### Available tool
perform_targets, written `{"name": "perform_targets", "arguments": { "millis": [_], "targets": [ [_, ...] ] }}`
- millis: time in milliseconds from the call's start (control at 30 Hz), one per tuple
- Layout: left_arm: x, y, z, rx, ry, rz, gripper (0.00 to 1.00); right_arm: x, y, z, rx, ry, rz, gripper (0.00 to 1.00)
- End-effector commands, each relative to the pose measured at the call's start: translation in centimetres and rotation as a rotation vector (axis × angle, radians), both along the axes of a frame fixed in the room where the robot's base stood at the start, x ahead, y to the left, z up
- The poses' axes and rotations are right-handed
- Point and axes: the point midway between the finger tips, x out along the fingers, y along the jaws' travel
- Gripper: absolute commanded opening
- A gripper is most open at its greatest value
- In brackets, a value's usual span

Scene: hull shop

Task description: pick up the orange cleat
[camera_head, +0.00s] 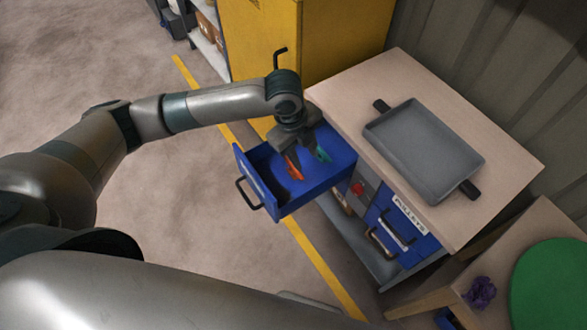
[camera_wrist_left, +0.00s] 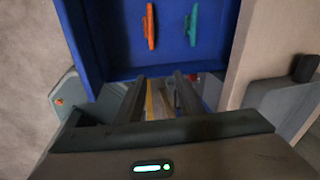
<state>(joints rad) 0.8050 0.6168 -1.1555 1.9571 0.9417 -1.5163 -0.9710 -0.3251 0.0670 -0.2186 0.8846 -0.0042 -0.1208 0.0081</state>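The orange cleat (camera_head: 293,166) lies inside the open blue drawer (camera_head: 318,190). In the left wrist view the orange cleat (camera_wrist_left: 150,27) shows whole, lengthwise up the picture. A teal cleat (camera_head: 323,153) lies to its right, and it also shows in the left wrist view (camera_wrist_left: 193,24). My left gripper (camera_head: 297,146) hangs over the drawer's far part, close to both cleats in the head view. In the left wrist view its two fingers (camera_wrist_left: 160,80) are apart with nothing held between them, and both cleats are beyond the tips. My right gripper is not in view.
A cabinet with a pale top (camera_head: 360,85) stands beside the drawer and bears a grey tray (camera_head: 425,150) with dark handles. A yellow cabinet (camera_head: 335,40) stands behind. A table at lower right holds a green disc (camera_head: 552,290) and a purple object (camera_head: 480,292). Floor at left is clear.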

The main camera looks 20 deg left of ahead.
Motion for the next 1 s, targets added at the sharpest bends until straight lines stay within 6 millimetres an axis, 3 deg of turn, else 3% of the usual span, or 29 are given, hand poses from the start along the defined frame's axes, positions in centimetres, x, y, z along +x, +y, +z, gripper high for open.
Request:
{"name": "perform_targets", "arguments": {
  "millis": [100, 300, 767, 1000],
  "targets": [
    [1.8, 2.6, 1.1, 0.060, 0.001, -0.049, 0.35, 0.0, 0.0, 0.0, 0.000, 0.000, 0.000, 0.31],
    [3.0, 4.7, 2.1, 0.104, 0.012, -0.089, 0.35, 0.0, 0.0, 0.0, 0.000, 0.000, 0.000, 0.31],
    [3.1, 4.9, 2.0, 0.108, 0.013, -0.095, 0.35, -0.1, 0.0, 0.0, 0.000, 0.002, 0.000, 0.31],
    [3.2, 4.8, -0.2, 0.109, 0.016, -0.095, 0.35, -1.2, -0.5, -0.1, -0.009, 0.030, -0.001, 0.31]
  ]
}}
